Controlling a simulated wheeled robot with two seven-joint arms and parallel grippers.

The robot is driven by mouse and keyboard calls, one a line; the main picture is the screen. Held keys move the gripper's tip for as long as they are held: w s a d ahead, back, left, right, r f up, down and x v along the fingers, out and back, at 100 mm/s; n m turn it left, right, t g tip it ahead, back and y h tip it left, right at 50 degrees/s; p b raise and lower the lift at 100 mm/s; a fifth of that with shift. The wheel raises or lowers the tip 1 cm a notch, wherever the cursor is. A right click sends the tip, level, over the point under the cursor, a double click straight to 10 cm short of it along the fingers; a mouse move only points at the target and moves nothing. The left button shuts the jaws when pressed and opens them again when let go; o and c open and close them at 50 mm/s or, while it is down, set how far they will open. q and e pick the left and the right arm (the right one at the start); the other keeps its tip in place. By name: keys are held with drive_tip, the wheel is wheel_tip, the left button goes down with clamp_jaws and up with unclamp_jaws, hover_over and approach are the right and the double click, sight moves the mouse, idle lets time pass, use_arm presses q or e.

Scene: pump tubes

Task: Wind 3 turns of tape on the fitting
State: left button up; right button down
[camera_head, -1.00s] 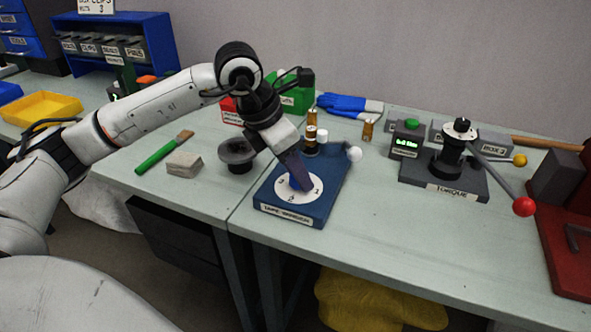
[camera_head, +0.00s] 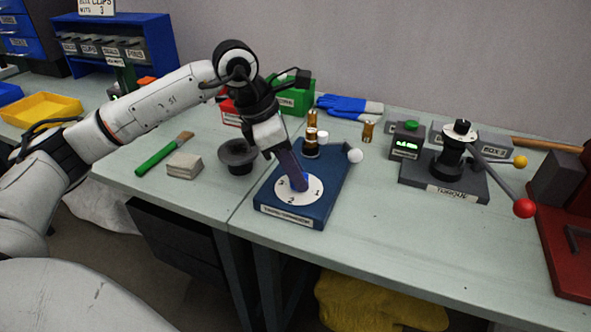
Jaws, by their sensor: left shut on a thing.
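The blue tape winder (camera_head: 277,197) lies on the bench, with a white numbered dial (camera_head: 290,196) on top. My left gripper (camera_head: 299,184) points down onto the dial and is shut on its blue knob (camera_head: 306,178), which the fingers mostly hide. A brass fitting (camera_head: 311,134) stands in a dark holder at the winder's back end, with a small white roll beside it. Whether tape is on the fitting is too small to tell. My right gripper is not in view.
A brass piece (camera_head: 368,131) stands behind the winder. A dark round dish (camera_head: 238,154), grey pads (camera_head: 184,165) and a green brush (camera_head: 158,156) lie to the left. The torque stand (camera_head: 445,180) with its red-knobbed lever is on the right.

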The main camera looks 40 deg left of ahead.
use_arm(q)
drive_tip(key=shift+m+g+h+p, duration=0.35)
drive_tip(key=shift+m+g, duration=0.25)
drive_tip(key=shift+m, duration=1.2)
drive_tip(key=shift+w+m+g, duration=0.1)
drive_tip(key=shift+m+g, duration=0.2)
drive_tip(key=shift+m, duration=0.4)
drive_tip(key=shift+m+g+h+p, duration=0.35)
drive_tip(key=shift+m+g, duration=0.05)
drive_tip(key=shift+m, duration=0.6)
